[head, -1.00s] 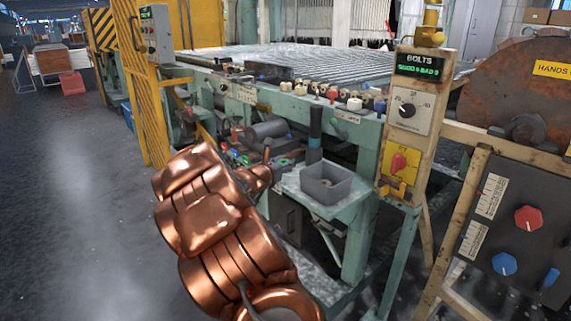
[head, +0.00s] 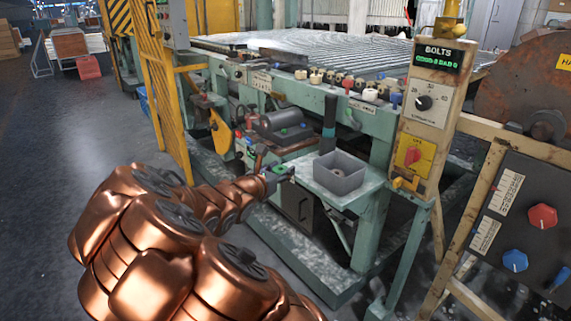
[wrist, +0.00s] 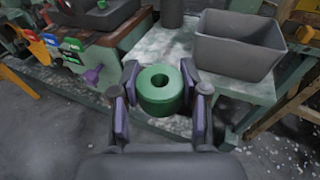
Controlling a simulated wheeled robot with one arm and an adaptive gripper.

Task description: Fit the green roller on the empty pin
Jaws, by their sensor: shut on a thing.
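The green roller (wrist: 161,90) is a short thick ring with a hole in its top face. It is upright between the two fingers of my gripper (wrist: 160,84) in the wrist view, with a finger pressed on each side. In the head view my gripper (head: 279,174) is small, left of the grey bin, and the roller is only a green spot there. Coloured rollers, including a red one (head: 347,86) and a white one (head: 370,95), line the machine's front rail. I cannot make out which pin is empty.
A grey open bin (head: 340,180) stands on a pale green shelf, and it also shows right of my gripper in the wrist view (wrist: 238,50). A dark upright cylinder (head: 329,126) stands behind it. A control post (head: 430,110) rises to the right. Floor at left is clear.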

